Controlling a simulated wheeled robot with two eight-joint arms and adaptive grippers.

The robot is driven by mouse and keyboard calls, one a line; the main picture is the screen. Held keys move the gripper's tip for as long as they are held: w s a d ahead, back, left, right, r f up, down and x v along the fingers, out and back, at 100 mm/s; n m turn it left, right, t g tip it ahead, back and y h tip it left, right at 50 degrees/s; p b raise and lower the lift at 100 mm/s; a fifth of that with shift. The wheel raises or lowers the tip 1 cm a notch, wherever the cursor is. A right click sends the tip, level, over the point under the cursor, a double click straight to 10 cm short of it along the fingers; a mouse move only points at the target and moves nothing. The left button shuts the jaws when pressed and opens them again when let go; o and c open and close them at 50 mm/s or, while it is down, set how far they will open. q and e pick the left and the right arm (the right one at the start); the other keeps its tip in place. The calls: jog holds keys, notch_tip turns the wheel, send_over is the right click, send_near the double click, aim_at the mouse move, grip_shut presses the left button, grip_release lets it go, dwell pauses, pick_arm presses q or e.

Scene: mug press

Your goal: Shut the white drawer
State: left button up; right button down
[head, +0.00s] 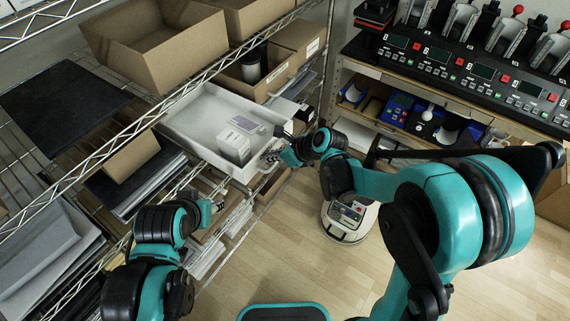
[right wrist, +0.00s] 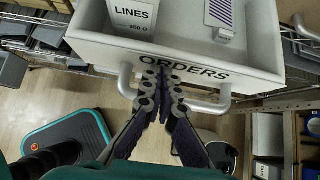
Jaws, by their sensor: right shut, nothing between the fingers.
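The white drawer (head: 190,118) sticks out from the wire shelving, open at the top. Its front, lettered "ORDERS", and its pale bar handle (right wrist: 213,106) show in the right wrist view. A white box (head: 234,148) and a flat striped card (head: 246,125) lie inside. My right gripper (head: 272,156) is at the drawer front. In the right wrist view its shut, empty fingers (right wrist: 164,72) point at the front, over the handle's middle; contact cannot be told. My left gripper (head: 216,207) is apart from the drawer, lower in the head view; its jaws are too small to read.
Cardboard boxes (head: 160,45) stand on the shelf behind the drawer, with a dark cup (head: 251,66) in one. Folders and a small carton (head: 132,155) lie left of it. A bench with control panels (head: 460,75) stands right. A round wheeled machine (head: 348,222) stands on the floor.

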jog(key=w+a, duration=0.3)
jog(key=a, duration=0.1)
jog(key=w+a+b, duration=0.1)
jog(key=w+a, duration=0.3)
jog(key=a, duration=0.1)
jog(key=w+a, duration=0.3)
jog(key=a, duration=0.2)
jog(key=shift+w+a, duration=0.35)
jog(key=shift+a, duration=0.05)
jog(key=shift+w+r, duration=0.1)
